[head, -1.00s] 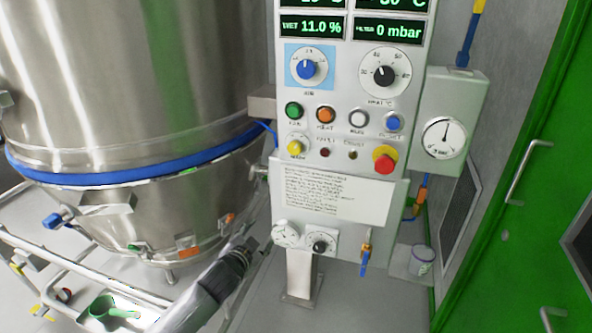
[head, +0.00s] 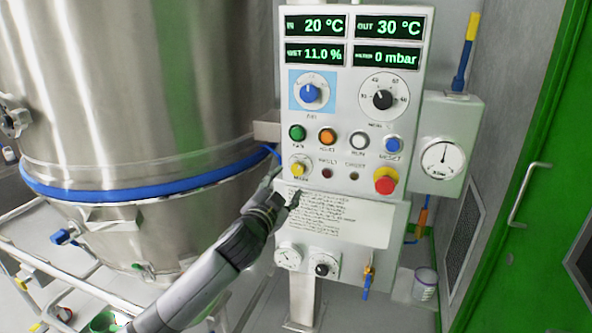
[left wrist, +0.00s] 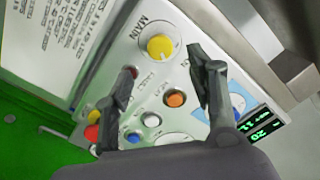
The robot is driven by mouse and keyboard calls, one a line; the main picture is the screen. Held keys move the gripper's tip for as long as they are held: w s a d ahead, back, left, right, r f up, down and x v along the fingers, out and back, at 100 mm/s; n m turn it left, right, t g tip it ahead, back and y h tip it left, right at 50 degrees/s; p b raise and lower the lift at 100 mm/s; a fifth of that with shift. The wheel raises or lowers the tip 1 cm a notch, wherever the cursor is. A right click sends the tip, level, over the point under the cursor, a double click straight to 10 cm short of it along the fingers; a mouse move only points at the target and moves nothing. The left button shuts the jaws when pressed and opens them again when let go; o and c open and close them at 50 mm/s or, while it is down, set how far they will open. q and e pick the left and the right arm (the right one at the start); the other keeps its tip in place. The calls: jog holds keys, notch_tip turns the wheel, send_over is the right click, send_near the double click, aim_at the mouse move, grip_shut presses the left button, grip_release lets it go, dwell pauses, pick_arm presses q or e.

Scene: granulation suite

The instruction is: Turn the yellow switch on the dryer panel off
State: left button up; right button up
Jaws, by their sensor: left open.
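The yellow switch (head: 298,169) is a round knob on a white dial at the lower left of the dryer panel (head: 350,178). In the left wrist view the yellow switch (left wrist: 160,46) shows at the top, with the letters "MAIN" beside it. My left gripper (head: 284,188) is open and empty, just below and left of the switch in the head view. In the left wrist view its two fingers (left wrist: 163,68) are spread, with the switch visible beyond the gap between the tips. I see no contact with the switch. My right gripper is not in view.
A red emergency knob (head: 384,181) and green (head: 297,132), orange (head: 327,136), white (head: 359,141) and blue (head: 393,145) buttons are nearby. A steel vessel (head: 140,90) stands left of the panel. A gauge box (head: 446,130) is at right.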

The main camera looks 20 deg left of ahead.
aim_at(297, 171)
pick_arm(q)
jog(key=w, duration=0.8)
jog(key=shift+w+d+p, duration=0.1)
jog(key=shift+w+p, duration=0.2)
jog(key=shift+p, duration=0.1)
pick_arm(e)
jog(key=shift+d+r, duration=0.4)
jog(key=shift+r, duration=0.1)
pick_arm(q)
jog(key=c, duration=1.1)
jog(key=shift+c, duration=0.2)
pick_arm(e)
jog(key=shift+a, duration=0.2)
